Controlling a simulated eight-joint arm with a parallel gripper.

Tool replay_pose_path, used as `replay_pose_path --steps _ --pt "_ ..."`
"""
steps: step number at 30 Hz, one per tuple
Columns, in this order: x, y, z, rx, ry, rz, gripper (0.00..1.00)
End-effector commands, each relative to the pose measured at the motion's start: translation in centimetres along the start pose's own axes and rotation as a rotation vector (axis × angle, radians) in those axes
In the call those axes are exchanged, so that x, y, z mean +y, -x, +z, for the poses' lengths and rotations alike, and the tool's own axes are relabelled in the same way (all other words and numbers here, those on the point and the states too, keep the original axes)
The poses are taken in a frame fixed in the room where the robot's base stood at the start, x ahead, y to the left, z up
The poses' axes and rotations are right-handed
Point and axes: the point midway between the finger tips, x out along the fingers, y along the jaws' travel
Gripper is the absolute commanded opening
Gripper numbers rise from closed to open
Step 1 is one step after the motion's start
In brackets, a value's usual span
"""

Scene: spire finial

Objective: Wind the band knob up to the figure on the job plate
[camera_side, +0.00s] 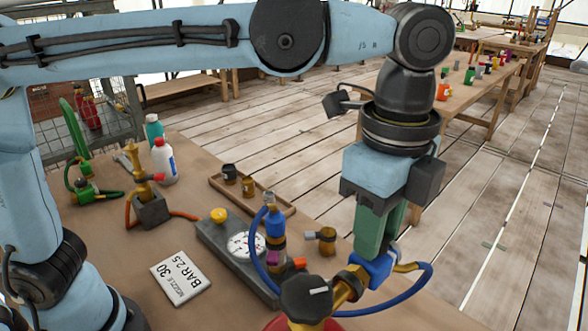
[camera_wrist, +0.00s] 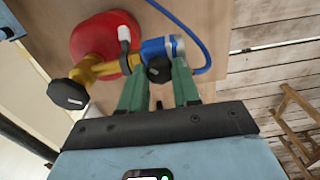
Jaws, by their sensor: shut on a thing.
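My gripper (camera_side: 374,250) points down at the right of the bench with its green fingers around a small black knob (camera_wrist: 159,69) at a blue fitting (camera_side: 368,270). In the wrist view my fingertips (camera_wrist: 160,82) stand either side of that knob; I cannot read its turn. The fitting joins a brass pipe (camera_side: 347,285) ending in a bigger black knob (camera_side: 306,298) with a white mark, which also shows in the wrist view (camera_wrist: 68,94). The white job plate (camera_side: 181,277) reads BAR 2.5 and NOZZLE 30. The gauge (camera_side: 246,245) sits in a grey block; its reading is too small to tell.
A red vessel (camera_wrist: 104,40) lies under the brass pipe. A blue hose (camera_side: 425,290) loops right of the fitting. The bench is clear around the plate.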

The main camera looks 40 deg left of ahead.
Motion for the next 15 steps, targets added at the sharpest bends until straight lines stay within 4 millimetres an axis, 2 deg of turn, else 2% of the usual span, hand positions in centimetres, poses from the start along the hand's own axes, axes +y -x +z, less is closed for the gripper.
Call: replay_pose_path --steps 15 --pt "0.00 0.04 0.00 0.000 0.490 0.000 0.01"
